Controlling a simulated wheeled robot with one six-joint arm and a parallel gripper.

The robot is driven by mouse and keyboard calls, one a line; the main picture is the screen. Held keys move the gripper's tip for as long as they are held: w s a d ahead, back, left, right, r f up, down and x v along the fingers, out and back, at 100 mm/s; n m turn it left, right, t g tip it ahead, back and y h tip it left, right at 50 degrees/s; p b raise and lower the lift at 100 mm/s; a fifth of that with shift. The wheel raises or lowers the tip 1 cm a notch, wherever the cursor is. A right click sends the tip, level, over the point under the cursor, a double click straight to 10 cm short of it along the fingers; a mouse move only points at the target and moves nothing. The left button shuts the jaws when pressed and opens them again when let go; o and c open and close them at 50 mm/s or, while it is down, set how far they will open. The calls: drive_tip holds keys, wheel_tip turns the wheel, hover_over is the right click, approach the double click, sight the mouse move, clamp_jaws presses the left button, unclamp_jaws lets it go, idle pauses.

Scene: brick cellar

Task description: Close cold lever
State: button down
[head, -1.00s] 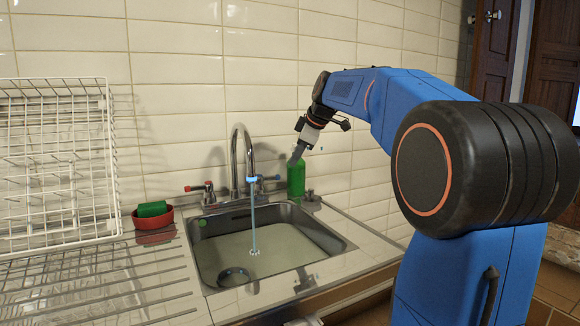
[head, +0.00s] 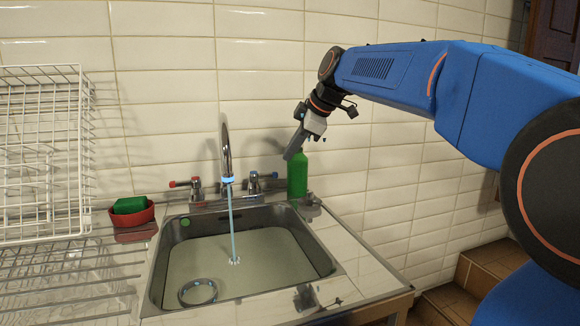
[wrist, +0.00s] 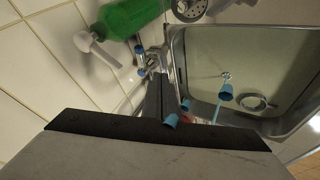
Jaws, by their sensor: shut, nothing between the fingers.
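The cold lever (head: 268,175) is the blue-marked handle on the tap body, right of the faucet spout (head: 226,150). It also shows in the wrist view (wrist: 141,72), just beyond my fingers. My gripper (head: 288,156) is shut and empty. It points down and left in the head view, above and slightly right of the cold lever, in front of the top of a green bottle (head: 298,178). I cannot tell whether the fingertips touch the lever. In the wrist view my gripper (wrist: 160,98) shows dark fingers together. Water runs from the spout.
The red-marked lever (head: 182,183) is left of the spout. The steel sink (head: 318,256) holds water and a round strainer (head: 198,292). A red bowl (head: 134,216) with a green sponge and a white wire rack (head: 42,150) stand left. A tiled wall rises behind.

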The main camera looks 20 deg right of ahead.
sight(263, 176)
drive_tip(key=w+a+f, duration=0.2)
drive_tip(key=w+f, duration=0.6)
drive_tip(key=w, duration=0.1)
drive_tip(key=shift+a, duration=0.15)
idle(0.4)
